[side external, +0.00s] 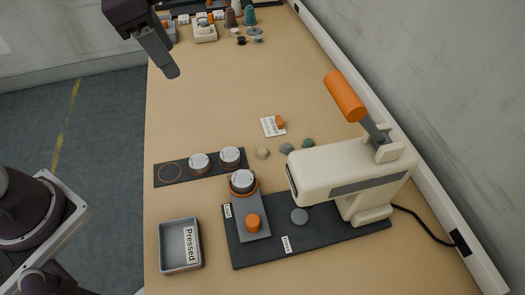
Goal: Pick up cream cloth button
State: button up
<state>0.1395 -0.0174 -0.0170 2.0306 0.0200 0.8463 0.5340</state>
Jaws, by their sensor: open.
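A small cream cloth button (262,153) lies on the tan tabletop. It is the leftmost of three small pieces in a row, with a blue-grey one (287,148) and a green one (308,142) to its right. My gripper (171,72) is at the upper left, raised above the table's left side. It is open and empty, well apart from the cream piece. Its fingers overlap in this view, so the gap between them is hidden.
A cream press with an orange handle (345,95) stands on a dark base, right of the pieces. A dark strip (170,173) holds round metal parts. A grey "Pressed" tray (178,266) stands at the front left. A white card (268,127) lies behind the pieces. The table's middle is clear.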

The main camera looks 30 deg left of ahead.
jog(key=w+d+f+m+g, duration=0.1)
jog(key=w+d+f+m, duration=0.2)
jog(key=w+f, duration=0.25)
jog(key=m+g, duration=0.2)
jog(key=m, duration=0.5)
send_over(263, 150)
notch_tip(263, 150, down, 19)
jog(key=shift+d+f, duration=0.1)
notch_tip(263, 150, down, 7)
jog(key=shift+r, duration=0.1)
grip_shut()
